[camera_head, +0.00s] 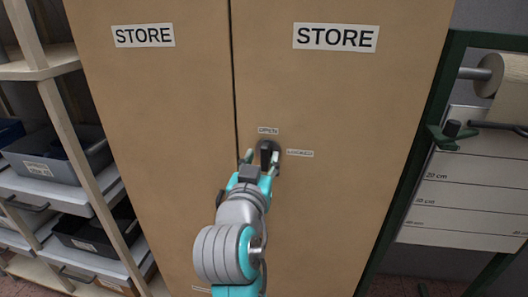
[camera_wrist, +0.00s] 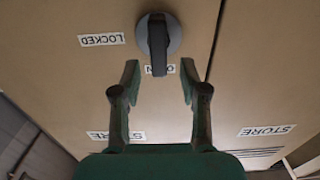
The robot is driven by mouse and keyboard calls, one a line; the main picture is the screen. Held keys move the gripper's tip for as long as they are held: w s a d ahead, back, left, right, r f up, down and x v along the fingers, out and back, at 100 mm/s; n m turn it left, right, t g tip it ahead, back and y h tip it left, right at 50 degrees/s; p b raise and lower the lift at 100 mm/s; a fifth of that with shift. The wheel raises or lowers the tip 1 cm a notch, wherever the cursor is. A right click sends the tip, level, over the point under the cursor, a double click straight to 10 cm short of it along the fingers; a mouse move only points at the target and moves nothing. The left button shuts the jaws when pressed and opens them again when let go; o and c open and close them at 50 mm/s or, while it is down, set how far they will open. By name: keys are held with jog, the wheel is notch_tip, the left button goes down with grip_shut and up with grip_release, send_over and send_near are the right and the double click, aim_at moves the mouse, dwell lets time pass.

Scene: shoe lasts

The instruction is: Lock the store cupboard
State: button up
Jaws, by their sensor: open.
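The tan store cupboard (camera_head: 165,95) has two doors, each with a STORE sign, and fills the middle of the head view. A dark turn knob (camera_head: 268,147) sits on the right door. Its handle bar, clear in the wrist view (camera_wrist: 158,45), points at the OPEN label (camera_head: 268,130). The LOCKED label (camera_head: 300,153) is to the knob's right. My gripper (camera_head: 262,158) is open in front of the knob. In the wrist view its fingers (camera_wrist: 159,76) stand apart, one on each side of the bar's end, with visible gaps. The wrist view is upside down and the bar partly hides OPEN.
Shelves with grey bins (camera_head: 45,165) stand to the left of the cupboard. A green frame (camera_head: 432,125) with a paper roll (camera_head: 505,75) and a marked white board (camera_head: 465,190) stands to the right. The door face around the knob is clear.

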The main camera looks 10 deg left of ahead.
aim_at(264, 154)
jog(key=shift+w+d, duration=0.1)
jog(key=shift+w, duration=1.75)
grip_shut()
